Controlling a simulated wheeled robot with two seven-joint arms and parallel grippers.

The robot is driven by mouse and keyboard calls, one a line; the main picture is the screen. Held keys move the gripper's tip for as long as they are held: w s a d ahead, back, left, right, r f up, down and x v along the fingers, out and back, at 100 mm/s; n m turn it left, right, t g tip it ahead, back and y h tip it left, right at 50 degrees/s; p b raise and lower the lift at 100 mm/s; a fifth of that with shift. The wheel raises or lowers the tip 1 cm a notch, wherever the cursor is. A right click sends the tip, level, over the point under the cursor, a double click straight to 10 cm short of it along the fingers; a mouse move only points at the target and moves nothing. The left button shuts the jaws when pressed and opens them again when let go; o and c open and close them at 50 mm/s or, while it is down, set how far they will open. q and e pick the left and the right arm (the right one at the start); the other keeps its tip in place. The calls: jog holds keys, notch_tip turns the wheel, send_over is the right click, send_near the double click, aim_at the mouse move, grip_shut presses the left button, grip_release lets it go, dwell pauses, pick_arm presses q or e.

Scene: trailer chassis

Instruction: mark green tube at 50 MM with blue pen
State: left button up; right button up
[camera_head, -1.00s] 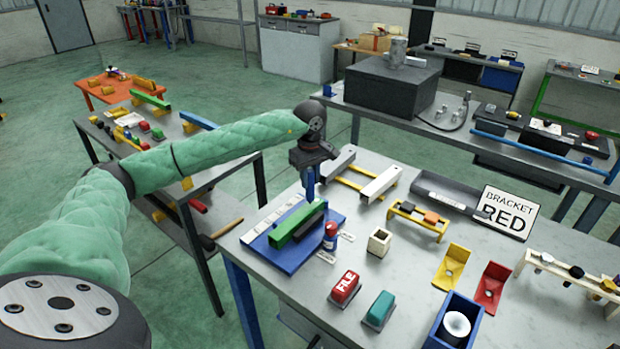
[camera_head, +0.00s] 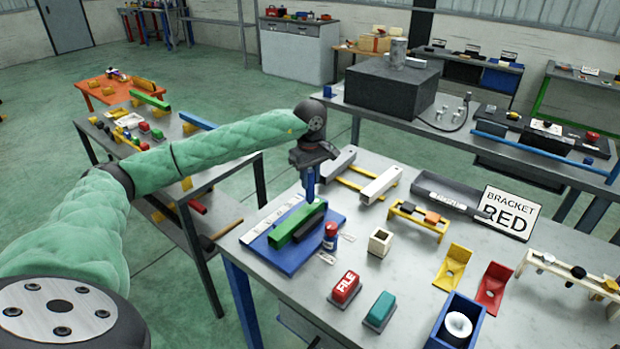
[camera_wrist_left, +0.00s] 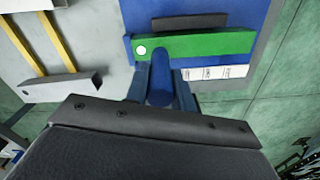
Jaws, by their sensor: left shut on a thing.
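The green tube (camera_head: 297,225) lies on a blue board (camera_head: 285,258) on the front table, beside a dark block (camera_head: 311,216). In the left wrist view the green tube (camera_wrist_left: 205,45) runs across the blue board, with a white round spot near its left end. A white strip with printed markings (camera_wrist_left: 215,73) lies along it. My left gripper (camera_head: 310,185) points down over the far end of the tube. It is shut on the blue pen (camera_wrist_left: 160,80), whose end is at the tube's edge; I cannot tell if it touches. My right gripper is not in view.
A red and blue bottle (camera_head: 330,236) stands at the board's right edge. A wooden box (camera_head: 380,242), a red FILE block (camera_head: 345,287) and a teal block (camera_head: 379,309) stand to the right. Two pale bars on yellow rails (camera_head: 380,184) lie behind.

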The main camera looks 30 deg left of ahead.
pick_arm(q)
jog(key=shift+f+b, duration=0.45)
jog(key=shift+f, duration=0.15)
dwell(0.6)
jog(key=shift+r, duration=0.15)
dwell(0.3)
jog(key=shift+r+p, duration=0.95)
jog(key=shift+r, duration=2.95)
